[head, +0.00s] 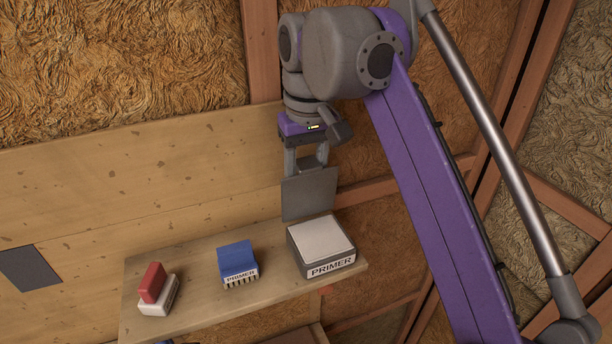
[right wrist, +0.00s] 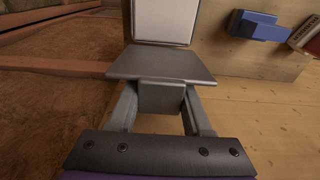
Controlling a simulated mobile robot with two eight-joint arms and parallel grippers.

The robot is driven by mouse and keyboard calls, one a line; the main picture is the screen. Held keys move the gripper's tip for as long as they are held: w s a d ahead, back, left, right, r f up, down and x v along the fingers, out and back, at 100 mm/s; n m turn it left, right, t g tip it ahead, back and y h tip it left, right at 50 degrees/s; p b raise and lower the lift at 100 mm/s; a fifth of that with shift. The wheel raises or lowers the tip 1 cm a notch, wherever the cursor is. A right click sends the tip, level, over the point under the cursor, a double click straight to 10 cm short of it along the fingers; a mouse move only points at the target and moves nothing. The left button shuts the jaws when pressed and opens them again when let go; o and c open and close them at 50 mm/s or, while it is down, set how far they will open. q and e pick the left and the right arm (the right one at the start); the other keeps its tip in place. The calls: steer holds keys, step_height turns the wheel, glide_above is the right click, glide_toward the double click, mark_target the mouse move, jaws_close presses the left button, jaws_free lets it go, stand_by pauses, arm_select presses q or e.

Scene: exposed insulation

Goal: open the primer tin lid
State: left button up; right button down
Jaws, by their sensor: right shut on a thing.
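The primer tin (head: 330,264) is a grey box with a pale top face and a PRIMER label, at the right end of the wooden shelf. Its pale face (right wrist: 165,22) shows at the top of the right wrist view. The flat grey lid (head: 308,197) stands steeply tilted at the tin's back edge; whether they touch is unclear. In the right wrist view the lid (right wrist: 160,66) has a block-like grip (right wrist: 161,97) on its outer side. My right gripper (head: 306,165) is shut on this grip, above and behind the tin. My left gripper is not in view.
The shelf (head: 195,290) also holds a blue block with a PRIMER label (head: 238,262) and a red and white item (head: 156,290). A dark panel (head: 29,268) is at the far left. A plank wall (head: 130,190) stands behind the shelf.

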stand_by(0.4)
steer(key=shift+c, duration=1.6)
jaws_free()
steer(key=shift+s+t, duration=0.1)
steer(key=shift+t, duration=0.2)
